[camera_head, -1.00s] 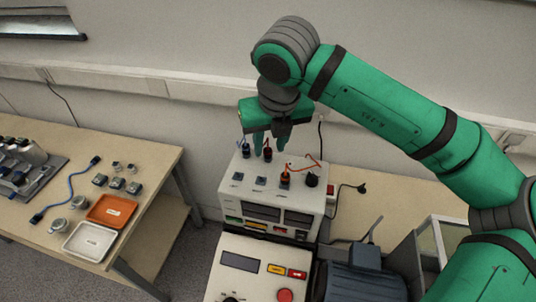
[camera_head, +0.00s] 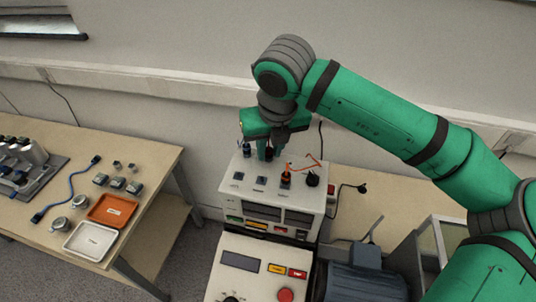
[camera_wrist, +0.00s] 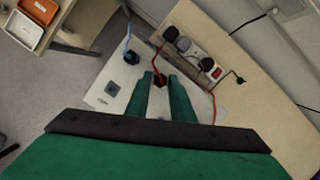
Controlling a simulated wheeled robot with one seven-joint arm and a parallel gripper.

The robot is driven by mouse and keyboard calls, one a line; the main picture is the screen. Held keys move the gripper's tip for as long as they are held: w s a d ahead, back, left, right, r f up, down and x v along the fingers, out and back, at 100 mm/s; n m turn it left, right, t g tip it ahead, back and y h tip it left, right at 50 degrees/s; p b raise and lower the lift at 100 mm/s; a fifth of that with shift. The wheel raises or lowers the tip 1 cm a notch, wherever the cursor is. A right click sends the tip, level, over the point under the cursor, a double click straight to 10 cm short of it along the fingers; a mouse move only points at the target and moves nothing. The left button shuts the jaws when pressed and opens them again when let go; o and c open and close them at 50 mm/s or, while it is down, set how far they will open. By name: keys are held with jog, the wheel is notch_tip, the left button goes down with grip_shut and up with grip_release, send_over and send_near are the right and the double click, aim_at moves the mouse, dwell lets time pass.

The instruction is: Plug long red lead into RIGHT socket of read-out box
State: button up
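The read-out box (camera_head: 232,204) is pale with displays on its front and sockets on its top. My gripper (camera_head: 269,155) points down over the back of this top. In the wrist view its two green fingers (camera_wrist: 160,78) are close around a dark red plug (camera_wrist: 160,82), with little or no gap visible. A red lead (camera_wrist: 155,64) rises by that plug. An orange-red plug (camera_head: 286,178) with a lead stands nearer the front. Two square sockets (camera_head: 238,176) (camera_head: 261,181) are on the top at left. The fingers partly hide the held plug.
A power strip (camera_wrist: 190,48) lies behind the box. A motor (camera_head: 362,281) is at front right. The left table carries orange (camera_head: 130,222) and white trays (camera_head: 69,253).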

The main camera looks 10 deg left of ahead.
aim_at(269, 152)
grip_shut()
jog(key=shift+r, duration=0.4)
jog(key=shift+r, duration=1.6)
jog(key=shift+s, duration=0.15)
jog(key=shift+s+r, duration=0.2)
jog(key=shift+s, duration=0.8)
jog(key=shift+s+r, duration=0.25)
jog(key=shift+s, duration=0.8)
jog(key=shift+s+r, duration=0.2)
jog(key=shift+s, duration=0.8)
jog(key=shift+s+f, duration=0.15)
jog(key=shift+f, duration=1.45)
